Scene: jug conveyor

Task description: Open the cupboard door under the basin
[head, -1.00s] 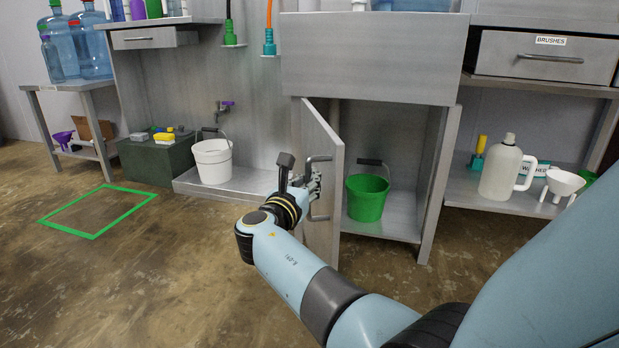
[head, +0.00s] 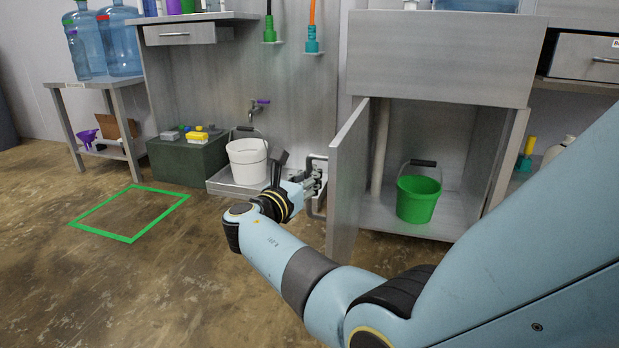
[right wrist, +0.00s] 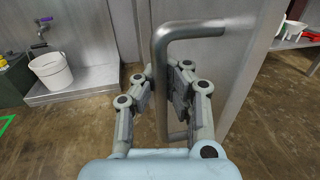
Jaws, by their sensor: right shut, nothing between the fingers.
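The grey cupboard door (head: 346,185) under the basin (head: 435,58) stands wide open, swung out to the left, and the inside shows. Its bent metal handle (head: 316,157) is on the door's outer face; in the right wrist view the handle (right wrist: 160,60) runs down in front of the fingers. My right gripper (head: 314,184) is at the handle, shut and holding nothing; it also shows in the right wrist view (right wrist: 163,78). Whether the fingers touch the handle I cannot tell. My left gripper is not in view.
A green bucket (head: 418,200) stands inside the cupboard. A white bucket (head: 248,162) sits on a low ledge left of the door. A green box (head: 185,160) and a green floor outline (head: 133,238) lie further left. The floor left of the door is clear.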

